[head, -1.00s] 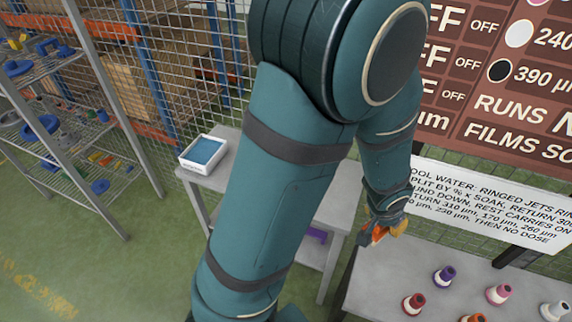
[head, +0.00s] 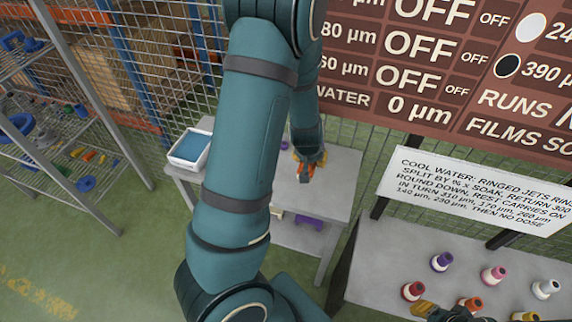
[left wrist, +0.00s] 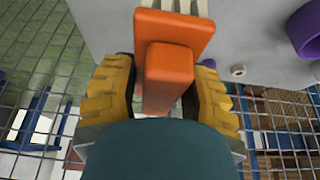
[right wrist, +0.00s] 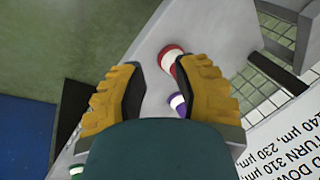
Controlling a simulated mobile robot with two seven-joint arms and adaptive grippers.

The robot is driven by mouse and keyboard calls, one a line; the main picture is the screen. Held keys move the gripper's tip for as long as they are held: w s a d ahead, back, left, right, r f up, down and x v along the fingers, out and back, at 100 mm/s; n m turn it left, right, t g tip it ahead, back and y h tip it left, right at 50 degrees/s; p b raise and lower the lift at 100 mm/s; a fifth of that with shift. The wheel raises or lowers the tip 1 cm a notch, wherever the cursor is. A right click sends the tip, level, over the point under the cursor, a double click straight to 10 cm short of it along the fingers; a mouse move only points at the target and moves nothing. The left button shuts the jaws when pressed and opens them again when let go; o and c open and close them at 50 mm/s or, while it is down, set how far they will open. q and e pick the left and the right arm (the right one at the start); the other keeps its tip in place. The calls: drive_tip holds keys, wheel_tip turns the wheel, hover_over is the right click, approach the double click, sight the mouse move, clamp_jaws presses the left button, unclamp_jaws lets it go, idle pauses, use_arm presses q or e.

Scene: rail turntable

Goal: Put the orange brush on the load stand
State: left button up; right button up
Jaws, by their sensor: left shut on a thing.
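The orange brush (left wrist: 170,75) has a block-like orange handle and pale bristles at the top of the left wrist view. My left gripper (head: 306,165) is shut on its handle. In the head view the orange of the brush (head: 306,174) shows at the fingertips, over a grey table (head: 335,188). I cannot tell whether this table is the load stand, nor whether the brush touches it. My right gripper (right wrist: 160,85) is open and empty, above the bench with cones; it shows at the bottom of the head view (head: 424,308).
A white tray with a blue inside (head: 190,149) stands at the grey table's left end. A purple ring (left wrist: 305,30) shows in the left wrist view. Several coloured cones stand on the right bench (head: 390,250). A wire shelf (head: 70,165) is at the left, mesh fencing behind.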

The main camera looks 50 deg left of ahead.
use_arm(q)
drive_tip(key=f, duration=0.2)
drive_tip(key=f+b, duration=0.2)
drive_tip(key=f, duration=0.1)
drive_tip(key=shift+s+a+f, duration=0.15)
drive_tip(key=shift+a+f, duration=0.15)
drive_tip(key=shift+f+b, duration=0.8)
drive_tip(key=shift+f, duration=1.5)
drive_tip(key=shift+f, duration=0.1)
drive_tip(key=o, duration=1)
drive_tip(key=shift+o, duration=0.2)
